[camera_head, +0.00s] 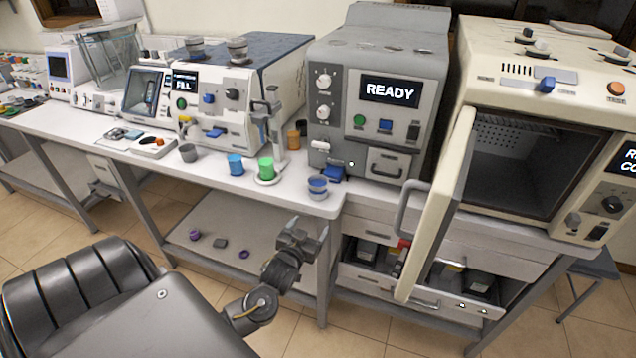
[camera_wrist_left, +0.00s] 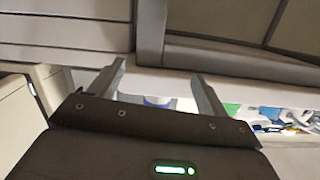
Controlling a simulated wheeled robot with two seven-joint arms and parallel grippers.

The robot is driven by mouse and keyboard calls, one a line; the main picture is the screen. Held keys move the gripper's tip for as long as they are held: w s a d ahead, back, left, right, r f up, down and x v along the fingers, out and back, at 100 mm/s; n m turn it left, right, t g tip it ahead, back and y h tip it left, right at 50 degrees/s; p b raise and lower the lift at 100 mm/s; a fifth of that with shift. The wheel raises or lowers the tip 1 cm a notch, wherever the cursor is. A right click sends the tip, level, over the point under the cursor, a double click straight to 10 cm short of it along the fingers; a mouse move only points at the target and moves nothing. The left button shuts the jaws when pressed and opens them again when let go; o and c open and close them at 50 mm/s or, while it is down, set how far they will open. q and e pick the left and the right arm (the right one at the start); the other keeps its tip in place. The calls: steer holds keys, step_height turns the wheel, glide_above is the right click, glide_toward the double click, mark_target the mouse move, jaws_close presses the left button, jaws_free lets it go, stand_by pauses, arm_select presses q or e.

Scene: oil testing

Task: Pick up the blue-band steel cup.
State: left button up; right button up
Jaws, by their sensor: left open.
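The blue-band steel cup (camera_head: 318,187) stands upright on the white bench near its front edge, in front of the grey READY machine. In the left wrist view, a cup with a blue band (camera_wrist_left: 157,101) shows between my two fingers, partly cut off by the gripper body. My left gripper (camera_head: 308,230) is open and empty, below and in front of the bench edge, short of the cup. Its spread fingers also show in the wrist view (camera_wrist_left: 158,72). My right gripper is not in view.
A green cup (camera_head: 266,168) on a stand, a blue cup (camera_head: 235,164) and a grey cup (camera_head: 188,153) stand left of it. A blue block (camera_head: 334,173) sits close behind it. The open oven door (camera_head: 437,205) juts out to the right. A lower shelf (camera_head: 225,235) lies under the bench.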

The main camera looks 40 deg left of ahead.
arm_select(q)
steer(key=n+t, duration=0.1)
steer(key=t, duration=0.1)
glide_toward(321, 176)
steer(key=s+d, duration=0.1)
steer(key=d, duration=0.1)
steer(key=shift+y, duration=0.3)
steer(key=x, duration=0.2)
steer(key=p+x, duration=0.1)
steer(key=x, duration=0.2)
steer(key=shift+w+a+f, duration=0.2)
steer(key=shift+a+f, duration=0.05)
steer(key=shift+a, duration=0.15)
steer(key=shift+w+a+r+p, duration=0.2)
steer(key=shift+w+r+p, duration=0.05)
steer(key=shift+p, duration=0.3)
steer(key=p+x, duration=0.1)
steer(key=x, duration=0.2)
steer(key=shift+w+a+r, duration=0.1)
steer(key=shift+w+a, duration=0.3)
steer(key=shift+w, duration=0.3)
steer(key=c, duration=1.1)
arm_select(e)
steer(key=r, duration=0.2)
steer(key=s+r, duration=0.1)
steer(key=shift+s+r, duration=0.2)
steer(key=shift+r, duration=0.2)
